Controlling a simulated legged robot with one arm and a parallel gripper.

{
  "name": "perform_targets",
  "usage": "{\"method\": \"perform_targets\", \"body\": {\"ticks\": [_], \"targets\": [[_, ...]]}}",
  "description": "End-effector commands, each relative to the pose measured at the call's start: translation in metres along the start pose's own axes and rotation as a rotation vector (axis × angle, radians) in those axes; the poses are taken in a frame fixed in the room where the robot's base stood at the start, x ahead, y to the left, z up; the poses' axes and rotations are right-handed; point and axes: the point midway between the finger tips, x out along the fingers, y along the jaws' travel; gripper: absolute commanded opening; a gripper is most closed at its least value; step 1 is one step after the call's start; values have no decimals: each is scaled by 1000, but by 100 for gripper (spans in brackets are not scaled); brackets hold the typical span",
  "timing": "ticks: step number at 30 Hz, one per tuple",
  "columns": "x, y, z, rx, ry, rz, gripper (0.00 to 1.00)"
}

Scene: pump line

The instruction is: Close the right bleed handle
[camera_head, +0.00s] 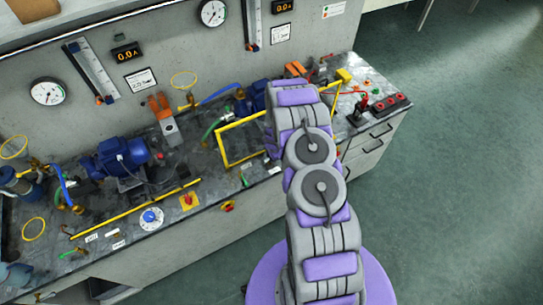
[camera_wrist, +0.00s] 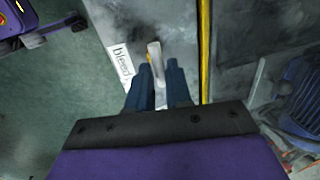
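In the wrist view, a pale grey handle (camera_wrist: 154,58) stands near a white label (camera_wrist: 121,62) reading "bleed". In the head view, my arm covers this part of the bench, and neither my fingers nor this handle can be made out.
A yellow frame bar (camera_wrist: 204,50) runs close to the right of the fingers. A blue motor (camera_wrist: 300,88) lies farther right. In the head view, the bench (camera_head: 215,170) carries another blue pump motor (camera_head: 123,156), hoses and valves. The floor (camera_head: 445,150) right of the bench is clear.

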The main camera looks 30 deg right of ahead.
Motion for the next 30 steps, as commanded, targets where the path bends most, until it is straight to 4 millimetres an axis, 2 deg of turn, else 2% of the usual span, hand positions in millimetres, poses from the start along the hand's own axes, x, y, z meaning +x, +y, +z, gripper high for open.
{"method": "perform_targets", "body": {"ticks": [1, 6, 17, 30], "targets": [[0, 0, 0, -1, 0, 0, 24], [0, 0, 0, -1, 0, 0, 39], [-6, 0, -1, -1, 0, -1, 39], [-65, -1, -2, -1, 1, -4, 39]]}}
